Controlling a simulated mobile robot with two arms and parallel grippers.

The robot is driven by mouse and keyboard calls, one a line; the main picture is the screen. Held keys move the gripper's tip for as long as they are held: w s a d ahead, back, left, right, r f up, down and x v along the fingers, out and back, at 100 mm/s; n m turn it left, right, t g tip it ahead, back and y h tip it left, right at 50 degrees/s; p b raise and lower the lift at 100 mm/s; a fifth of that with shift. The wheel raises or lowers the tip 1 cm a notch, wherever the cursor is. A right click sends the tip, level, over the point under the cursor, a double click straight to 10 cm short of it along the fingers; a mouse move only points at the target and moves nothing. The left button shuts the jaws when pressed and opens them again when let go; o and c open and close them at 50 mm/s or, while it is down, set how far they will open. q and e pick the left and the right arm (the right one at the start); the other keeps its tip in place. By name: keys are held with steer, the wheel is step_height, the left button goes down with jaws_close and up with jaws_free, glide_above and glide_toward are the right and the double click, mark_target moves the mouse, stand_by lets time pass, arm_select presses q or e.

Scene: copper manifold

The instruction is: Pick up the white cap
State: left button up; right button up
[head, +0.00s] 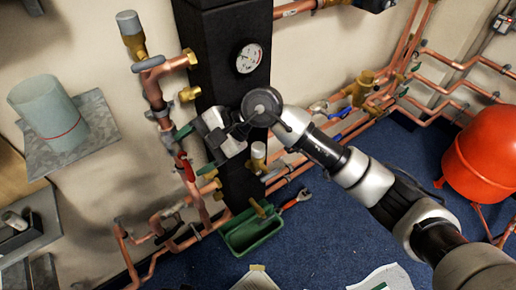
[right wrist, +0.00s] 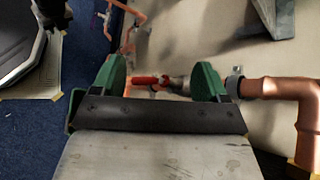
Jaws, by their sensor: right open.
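A pale grey-white cap (head: 128,22) tops a brass fitting at the upper left of the head view. A similar pale cap (head: 258,150) tops a brass fitting just right of my right gripper. I cannot tell which is the white cap of the task. My right gripper (head: 194,150) is open at the copper manifold, its green fingertips apart. In the right wrist view, a red-handled valve (right wrist: 148,81) with a pale grey end (right wrist: 180,85) shows between the open fingers (right wrist: 160,80). I cannot tell whether they touch it. My left gripper is not in view.
A black column with a gauge (head: 249,58) stands behind my right wrist. Copper pipes run along both walls. A green tray (head: 250,238) lies on the blue floor, and a red tank (head: 480,155) stands right.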

steer(key=w+d+f+n+t+h, duration=0.2)
steer(key=w+d+n+h, duration=0.25)
steer(key=d+h, duration=0.2)
steer(key=t+h, duration=0.2)
steer(key=h, duration=0.3)
glide_toward(258, 146)
steer(key=shift+s+a+f+n, duration=0.15)
steer(key=shift+s+f+n, duration=0.05)
steer(key=shift+s+n, duration=0.1)
steer(key=f, duration=0.5)
steer(key=shift+w, duration=0.3)
steer(key=f, duration=0.4)
steer(key=shift+w+d+f+b, duration=0.15)
steer(key=shift+w+d+b, duration=0.15)
steer(key=shift+w, duration=0.1)
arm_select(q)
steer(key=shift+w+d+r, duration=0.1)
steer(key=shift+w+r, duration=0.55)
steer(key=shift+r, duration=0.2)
arm_select(e)
steer(key=shift+w+f, duration=0.1)
steer(key=shift+f, duration=0.2)
steer(key=c, duration=0.9)
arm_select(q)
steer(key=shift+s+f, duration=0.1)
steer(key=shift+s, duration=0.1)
arm_select(e)
steer(key=shift+c, duration=0.2)
